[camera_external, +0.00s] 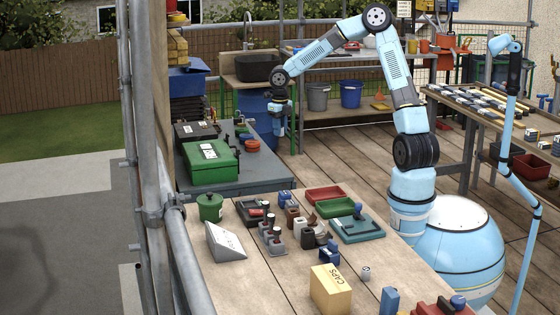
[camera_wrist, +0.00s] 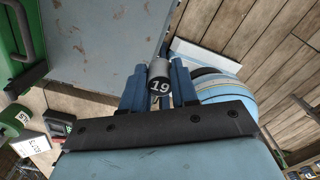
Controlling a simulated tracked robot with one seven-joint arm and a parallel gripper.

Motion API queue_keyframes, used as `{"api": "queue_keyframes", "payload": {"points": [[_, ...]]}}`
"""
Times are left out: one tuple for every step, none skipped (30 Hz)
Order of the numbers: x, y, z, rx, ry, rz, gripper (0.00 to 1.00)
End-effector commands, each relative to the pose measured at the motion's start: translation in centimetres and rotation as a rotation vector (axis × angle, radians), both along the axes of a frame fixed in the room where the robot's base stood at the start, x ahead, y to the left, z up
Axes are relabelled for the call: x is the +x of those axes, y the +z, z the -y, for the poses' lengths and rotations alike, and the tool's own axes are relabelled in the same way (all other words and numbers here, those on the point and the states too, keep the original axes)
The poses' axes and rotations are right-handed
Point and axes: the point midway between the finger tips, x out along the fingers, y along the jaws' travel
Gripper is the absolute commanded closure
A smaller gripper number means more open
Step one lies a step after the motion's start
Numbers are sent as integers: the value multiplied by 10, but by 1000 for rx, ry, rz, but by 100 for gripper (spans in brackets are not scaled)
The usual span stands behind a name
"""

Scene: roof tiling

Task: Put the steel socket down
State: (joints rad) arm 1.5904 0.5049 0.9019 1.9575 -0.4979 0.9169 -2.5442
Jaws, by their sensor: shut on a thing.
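The steel socket (camera_wrist: 159,72) is a small grey cylinder with a dark end marked 19. It sits between the two blue fingers of my gripper (camera_wrist: 159,88) in the wrist view. My gripper is shut on it. In the outside view my gripper (camera_external: 278,125) hangs down at the right edge of the grey bench, and the socket is too small to make out there. The wrist view shows the socket at the grey bench's edge, with the wooden floor to the right; I cannot tell its height.
The grey bench (camera_external: 262,172) holds a green case (camera_external: 208,162), a dark case and several small items. Its right part is bare. A wooden table (camera_external: 245,285) in front carries trays, a CAPS box (camera_external: 330,289), a grey wedge (camera_external: 225,241) and small blocks. A blue barrel (camera_external: 252,105) stands behind.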

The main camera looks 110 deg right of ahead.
Motion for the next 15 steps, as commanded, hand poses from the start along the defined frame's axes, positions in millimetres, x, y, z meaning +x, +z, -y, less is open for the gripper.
{"api": "queue_keyframes", "payload": {"points": [[7, -5, 5, 2, 1, 0, 100], [11, -7, 8, 3, 1, 1, 100], [16, -10, 13, 2, 2, 1, 100], [20, -12, 16, 2, 2, 1, 100], [24, -15, 19, 3, 1, 1, 100], [27, -20, 22, 3, 1, 1, 100], [30, -25, 24, 4, 2, 0, 100], [32, -30, 26, 4, 2, 0, 100], [36, -36, 29, 3, 0, -1, 100], [39, -40, 32, 3, 0, -1, 100], [41, -43, 34, 2, 1, 0, 100], [44, -49, 37, 3, 1, -1, 100], [46, -52, 39, 2, 1, 0, 100], [48, -55, 40, 1, 1, -1, 100], [51, -58, 42, 1, 0, 0, 100]]}}
